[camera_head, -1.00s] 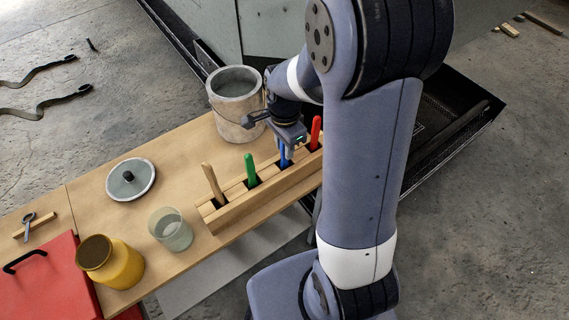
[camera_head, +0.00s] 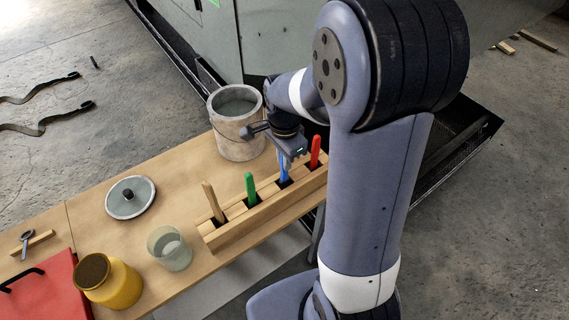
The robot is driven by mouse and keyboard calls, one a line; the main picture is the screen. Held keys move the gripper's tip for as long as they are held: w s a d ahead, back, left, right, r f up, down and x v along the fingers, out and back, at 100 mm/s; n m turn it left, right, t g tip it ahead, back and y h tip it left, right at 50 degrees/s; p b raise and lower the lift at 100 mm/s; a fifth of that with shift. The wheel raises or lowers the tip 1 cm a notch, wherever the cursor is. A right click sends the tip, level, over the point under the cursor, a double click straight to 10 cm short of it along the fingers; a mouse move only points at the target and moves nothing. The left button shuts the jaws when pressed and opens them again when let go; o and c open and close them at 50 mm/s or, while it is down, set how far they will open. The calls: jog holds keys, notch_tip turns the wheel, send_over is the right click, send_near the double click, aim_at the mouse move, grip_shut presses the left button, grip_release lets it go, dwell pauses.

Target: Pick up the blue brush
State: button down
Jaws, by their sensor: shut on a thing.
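The blue brush (camera_head: 284,171) is upright in the wooden rack (camera_head: 262,212), between a green-handled brush (camera_head: 250,188) and a red-handled brush (camera_head: 315,151). My gripper (camera_head: 287,155) is above the rack and shut on the upper part of the blue handle. The fingers hide the top of the handle. The blue handle's lower end is at or in its rack slot; I cannot tell how deep it sits.
A plain wooden-handled brush (camera_head: 213,201) is at the rack's left end. A grey bucket (camera_head: 237,143) stands behind my gripper. A glass jar (camera_head: 169,249), a round lid (camera_head: 130,197), a yellow jar (camera_head: 108,281) and a red case (camera_head: 42,294) are further left.

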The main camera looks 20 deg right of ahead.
notch_tip(320, 180, up, 16)
jog(key=shift+f+p, duration=0.2)
jog(key=shift+p, duration=0.2)
dwell(0.6)
